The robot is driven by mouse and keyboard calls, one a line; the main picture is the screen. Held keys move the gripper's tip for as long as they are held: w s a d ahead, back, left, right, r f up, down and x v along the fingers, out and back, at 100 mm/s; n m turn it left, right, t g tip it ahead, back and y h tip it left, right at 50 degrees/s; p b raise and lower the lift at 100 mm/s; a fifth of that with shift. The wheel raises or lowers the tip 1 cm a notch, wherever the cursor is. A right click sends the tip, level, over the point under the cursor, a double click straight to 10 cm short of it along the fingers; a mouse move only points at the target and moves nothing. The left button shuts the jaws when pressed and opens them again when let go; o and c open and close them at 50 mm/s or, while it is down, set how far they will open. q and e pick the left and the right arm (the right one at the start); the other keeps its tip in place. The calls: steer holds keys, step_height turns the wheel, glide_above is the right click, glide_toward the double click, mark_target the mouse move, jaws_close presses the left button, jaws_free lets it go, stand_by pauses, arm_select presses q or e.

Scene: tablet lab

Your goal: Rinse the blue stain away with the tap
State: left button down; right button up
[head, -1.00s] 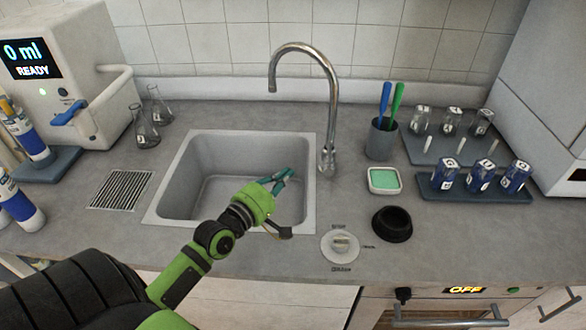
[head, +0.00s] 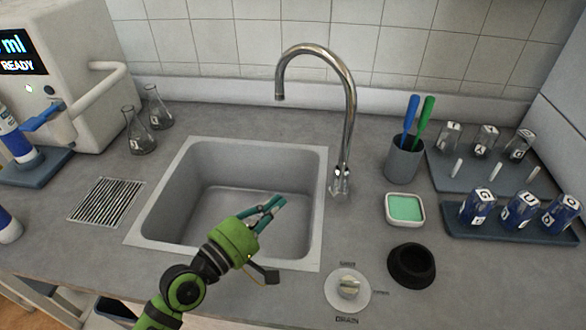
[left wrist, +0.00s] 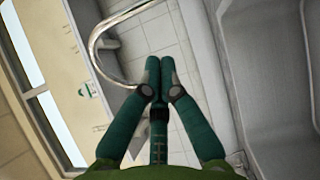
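The grey sink (head: 210,205) is set in the counter, and no blue stain shows on its visible inner surfaces. My arm covers part of its front edge. The chrome tap (head: 349,120) stands behind its right side, with its spout arching over the basin; no water shows. The tap's curve also appears in the left wrist view (left wrist: 96,45). My left gripper (head: 279,202) is over the sink's front right part, below and in front of the spout. Its teal fingertips meet in the left wrist view (left wrist: 160,75), with nothing between them. My right gripper is out of view.
A round knob (head: 348,288) marked DRAIN is right of the sink's front corner. Near it are a black bowl-like holder (head: 411,267), a green sponge dish (head: 405,208) and a cup (head: 404,160) with brushes. Flasks (head: 138,132) stand left, labelled vials (head: 477,209) right.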

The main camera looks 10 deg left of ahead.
mark_target(341, 180)
arm_select(q)
steer(key=d+p+x, duration=0.1)
steer(key=p+x, duration=0.1)
steer(key=x, duration=0.4)
steer(key=s+d+p+x, duration=0.1)
steer(key=p+x, duration=0.1)
steer(key=x, duration=0.4)
steer(key=shift+d+r, duration=0.25)
steer(key=shift+d, duration=0.2)
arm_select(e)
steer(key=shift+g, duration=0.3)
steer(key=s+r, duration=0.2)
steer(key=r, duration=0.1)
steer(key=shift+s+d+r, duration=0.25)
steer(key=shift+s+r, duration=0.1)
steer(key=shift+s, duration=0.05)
arm_select(q)
steer(key=shift+s, duration=0.15)
steer(key=shift+d+r, duration=0.25)
steer(key=shift+d, duration=0.5)
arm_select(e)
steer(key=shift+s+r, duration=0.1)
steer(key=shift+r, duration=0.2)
arm_select(q)
steer(key=shift+a, duration=0.15)
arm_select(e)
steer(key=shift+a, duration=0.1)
